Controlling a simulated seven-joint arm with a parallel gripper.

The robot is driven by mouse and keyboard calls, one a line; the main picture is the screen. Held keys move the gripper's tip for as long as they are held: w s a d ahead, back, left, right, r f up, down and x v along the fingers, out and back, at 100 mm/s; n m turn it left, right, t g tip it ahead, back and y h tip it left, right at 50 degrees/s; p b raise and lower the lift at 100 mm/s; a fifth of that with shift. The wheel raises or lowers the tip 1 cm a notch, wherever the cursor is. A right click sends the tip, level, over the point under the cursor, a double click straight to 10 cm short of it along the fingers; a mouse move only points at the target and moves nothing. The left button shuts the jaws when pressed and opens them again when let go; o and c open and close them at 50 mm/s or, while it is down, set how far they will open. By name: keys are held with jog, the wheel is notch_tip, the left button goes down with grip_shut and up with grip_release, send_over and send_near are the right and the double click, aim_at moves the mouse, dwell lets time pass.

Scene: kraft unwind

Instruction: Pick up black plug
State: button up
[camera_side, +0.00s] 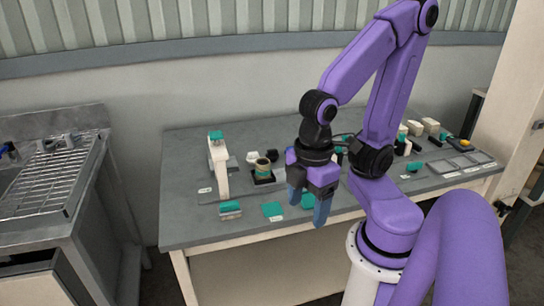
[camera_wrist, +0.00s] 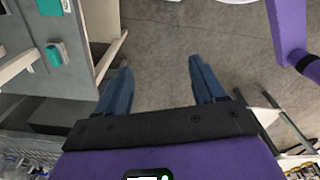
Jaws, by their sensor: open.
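My gripper (camera_side: 308,207) hangs over the front edge of the grey table (camera_side: 190,228), with its blue fingers pointing down, apart and empty. In the wrist view, my gripper (camera_wrist: 160,68) has only bare floor between and beyond its fingers. I cannot pick out the black plug with certainty. Small dark pieces (camera_side: 401,148) lie on the right part of the table, too small to tell apart. A black square base (camera_side: 263,178) with a round holder on it stands left of my gripper. My arm hides part of the table.
A white stand (camera_side: 219,168) with a teal top rises at the left. A grey tray (camera_side: 462,162) lies at the right. A metal sink unit (camera_side: 60,170) stands left of the table.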

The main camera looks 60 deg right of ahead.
jog(key=w+d+f+m+t, duration=0.1)
jog(key=w+d+m, duration=0.45)
jog(key=w, duration=0.65)
jog(key=w+d+f+m+t, duration=0.1)
jog(key=w+d+m, duration=0.4)
jog(key=w, duration=0.8)
jog(key=m+t+h, duration=0.1)
jog(key=m+h, duration=0.3)
jog(key=m, duration=0.7)
send_over(272, 150)
jog(key=s+a, duration=0.4)
notch_tip(272, 150, down, 6)
jog(key=x, duration=1)
jog(key=shift+w+a+f, duration=0.1)
jog(key=shift+a+f, duration=0.05)
jog(key=shift+f, duration=0.1)
jog(key=shift+s+x, duration=0.2)
jog(key=shift+x, duration=2.55)
jog(key=shift+a+f, duration=0.1)
jog(key=shift+a, duration=0.05)
